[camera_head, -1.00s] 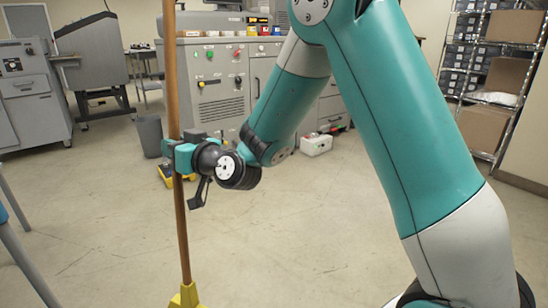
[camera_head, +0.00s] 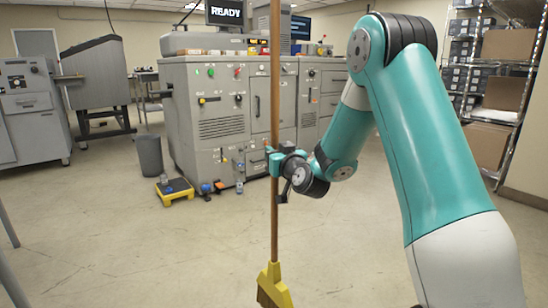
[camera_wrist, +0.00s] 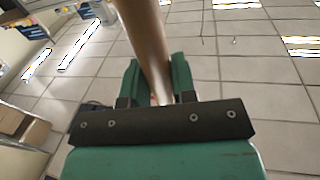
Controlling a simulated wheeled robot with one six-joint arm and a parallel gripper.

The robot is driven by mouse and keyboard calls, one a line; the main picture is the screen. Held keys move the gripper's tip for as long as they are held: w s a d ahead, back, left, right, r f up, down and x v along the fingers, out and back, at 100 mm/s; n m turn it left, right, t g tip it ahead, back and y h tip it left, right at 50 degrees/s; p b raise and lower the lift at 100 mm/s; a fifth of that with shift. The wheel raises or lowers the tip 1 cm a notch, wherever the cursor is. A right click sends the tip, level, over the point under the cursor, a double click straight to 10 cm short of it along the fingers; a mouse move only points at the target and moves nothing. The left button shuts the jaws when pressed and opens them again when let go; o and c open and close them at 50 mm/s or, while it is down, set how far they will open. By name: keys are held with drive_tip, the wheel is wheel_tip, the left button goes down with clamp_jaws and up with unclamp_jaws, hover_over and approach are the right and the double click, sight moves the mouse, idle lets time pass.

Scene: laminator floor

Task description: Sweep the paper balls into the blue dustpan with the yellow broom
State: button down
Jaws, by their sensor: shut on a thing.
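The yellow broom (camera_head: 274,286) hangs upright on its long brown wooden handle in the head view, its head low in the picture. My gripper (camera_head: 274,163) is shut on the handle around mid-height. In the wrist view the handle (camera_wrist: 143,35) runs between the two green fingers of my gripper (camera_wrist: 155,82). Whether the bristles touch the floor cannot be told, as the picture's lower edge is close. I see no paper balls and no blue dustpan for certain in these views.
A grey machine cabinet (camera_head: 215,125) stands behind the broom. A grey bin (camera_head: 150,155) and a low yellow-edged platform (camera_head: 175,190) stand before it at left. Metal shelving with boxes (camera_head: 490,95) is at right. The floor (camera_head: 130,240) in front is largely clear.

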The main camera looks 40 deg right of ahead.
drive_tip(key=f+b, duration=0.1)
drive_tip(key=f, duration=0.1)
drive_tip(key=f+b, duration=0.1)
drive_tip(key=f, duration=0.1)
drive_tip(key=a+f+b, duration=0.1)
drive_tip(key=shift+f+b, duration=0.3)
drive_tip(key=shift+f, duration=0.1)
drive_tip(key=shift+a+f, duration=0.15)
drive_tip(key=shift+f, duration=0.1)
idle(1.2)
drive_tip(key=shift+s+a+f+b, duration=0.1)
drive_tip(key=shift+a+f+b, duration=0.35)
drive_tip(key=shift+f, duration=0.3)
drive_tip(key=shift+s+a+f+b, duration=0.1)
drive_tip(key=shift+a+f+b, duration=0.25)
drive_tip(key=shift+f, duration=0.35)
drive_tip(key=shift+a, duration=0.1)
drive_tip(key=shift+r, duration=0.1)
idle(0.6)
